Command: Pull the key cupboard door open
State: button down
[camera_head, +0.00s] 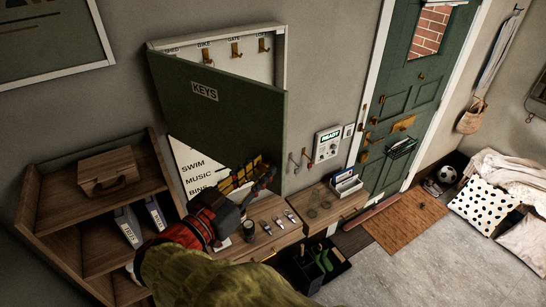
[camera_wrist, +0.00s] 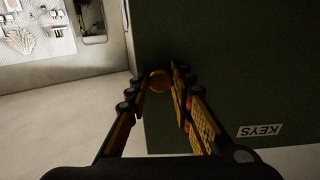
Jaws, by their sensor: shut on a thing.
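The key cupboard (camera_head: 283,45) hangs on the wall, a white box with brass hooks inside under small labels. Its dark green door (camera_head: 235,115) stands partly open, tilted in the picture, with a KEYS plate; the door also fills much of the wrist view (camera_wrist: 220,60). A round brass knob (camera_wrist: 160,80) on the door sits between my fingertips in the wrist view. My gripper (camera_head: 262,172) is shut on the knob at the door's lower right in the head view. The knob is hidden there by my fingers.
A wooden shelf unit (camera_head: 45,203) with a box and binders stands at left. A wooden ledge (camera_head: 262,238) with small items lies below the cupboard. A keypad panel (camera_head: 327,144) and wall hooks are right of the door. The green house door (camera_head: 415,85) is further right.

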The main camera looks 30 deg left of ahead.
jog(key=shift+s+a, duration=0.15)
jog(key=shift+s, duration=0.2)
jog(key=shift+r, duration=0.1)
jog(key=c, duration=1.5)
grip_release()
jog(key=shift+c, duration=0.2)
send_near(269, 126)
jog(key=w, duration=0.5)
jog(key=shift+w+d, duration=0.15)
jog(key=shift+d, duration=0.2)
